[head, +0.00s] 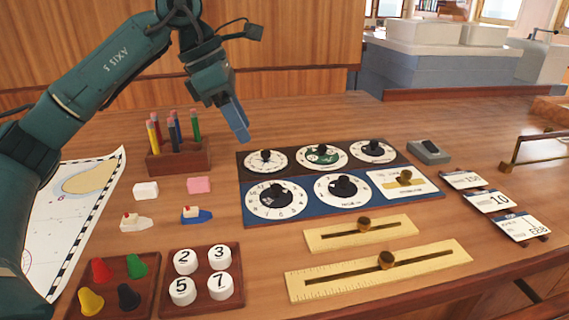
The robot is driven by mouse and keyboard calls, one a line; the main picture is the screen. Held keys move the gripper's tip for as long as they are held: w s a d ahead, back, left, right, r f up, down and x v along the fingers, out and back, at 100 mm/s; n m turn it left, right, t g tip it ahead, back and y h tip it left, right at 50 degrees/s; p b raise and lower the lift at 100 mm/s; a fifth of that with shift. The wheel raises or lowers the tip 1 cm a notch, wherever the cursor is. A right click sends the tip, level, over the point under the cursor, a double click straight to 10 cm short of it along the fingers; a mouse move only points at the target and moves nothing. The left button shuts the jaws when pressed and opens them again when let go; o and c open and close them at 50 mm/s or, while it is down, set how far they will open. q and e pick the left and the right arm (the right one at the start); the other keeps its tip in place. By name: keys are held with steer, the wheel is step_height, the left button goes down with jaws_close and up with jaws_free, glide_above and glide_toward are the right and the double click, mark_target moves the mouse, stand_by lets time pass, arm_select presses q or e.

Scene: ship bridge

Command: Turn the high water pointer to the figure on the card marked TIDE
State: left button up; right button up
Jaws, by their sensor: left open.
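A dial board (409,206) lies mid-table, with a dark back row and a blue front row. The front row has a left dial (262,208) and a middle dial (330,199), with a lettered plate (388,177) and brass knob at right. The labels are too small to tell which is high water. Three cards, the back (463,180), middle (487,200) and front (521,227), stand at right; their headings are unreadable. My left gripper (237,122) is open and empty, above the table behind the board's left end.
A pencil block (180,160) stands left of the board. Erasers and toy boats lie in front of it. Trays of coloured cones (100,270) and numbered discs (220,256) are front left. Two slide rules (430,262) lie before the board. A grey block (428,153) sits at its right.

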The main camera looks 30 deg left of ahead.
mark_target(274, 186)
arm_select(q)
steer(key=x, duration=1.3)
steer(key=shift+s+d+b, duration=0.15)
steer(key=shift+b, duration=0.15)
steer(key=shift+r, duration=0.1)
steer(key=shift+c, duration=0.3)
jaws_close()
